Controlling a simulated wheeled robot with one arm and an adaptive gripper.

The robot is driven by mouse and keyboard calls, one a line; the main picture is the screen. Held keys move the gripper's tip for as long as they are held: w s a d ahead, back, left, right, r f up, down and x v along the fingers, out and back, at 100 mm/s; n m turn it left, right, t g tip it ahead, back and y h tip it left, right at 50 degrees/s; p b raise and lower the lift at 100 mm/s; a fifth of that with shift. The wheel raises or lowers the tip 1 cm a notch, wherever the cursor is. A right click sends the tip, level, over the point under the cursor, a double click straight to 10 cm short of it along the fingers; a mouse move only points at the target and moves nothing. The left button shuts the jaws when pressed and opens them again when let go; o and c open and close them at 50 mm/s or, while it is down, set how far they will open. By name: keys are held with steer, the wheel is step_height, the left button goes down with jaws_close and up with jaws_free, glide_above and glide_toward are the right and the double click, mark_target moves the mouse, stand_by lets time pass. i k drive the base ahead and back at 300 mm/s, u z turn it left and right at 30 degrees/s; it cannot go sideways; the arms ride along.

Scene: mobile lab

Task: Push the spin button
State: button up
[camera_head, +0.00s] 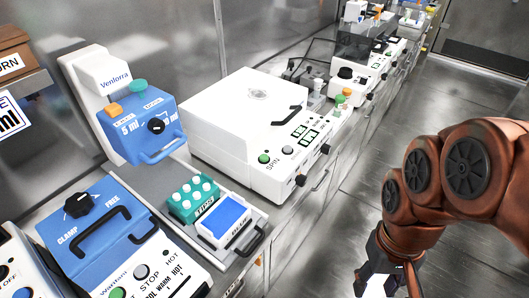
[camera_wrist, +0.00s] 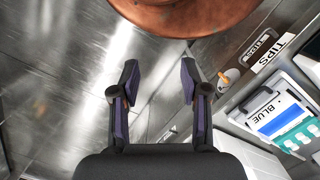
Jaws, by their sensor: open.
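The green spin button (camera_head: 264,158) is on the sloped front panel of a white boxy machine (camera_head: 236,107), beside the label "SPIN". A grey-white round button (camera_head: 288,150) is just right of it. The machine's lid is down, with a black handle on it. My gripper (camera_head: 380,278) hangs at the lower right over the floor, well apart from the machine. In the wrist view my gripper (camera_wrist: 159,76) has its two fingers spread with nothing between them. The spin button is not visible in the wrist view.
A teal rack (camera_head: 190,199) and a blue-topped box (camera_head: 226,218) sit on a tray left of the machine. A blue dispenser (camera_head: 140,125) and a blue clamp machine (camera_head: 95,235) stand further left. Other white equipment (camera_head: 372,60) lines the bench behind. The floor (camera_head: 345,215) beside the bench is clear.

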mark_target(263, 157)
steer(key=u, duration=4.15)
steer(key=k, duration=1.25)
steer(key=z, duration=0.55)
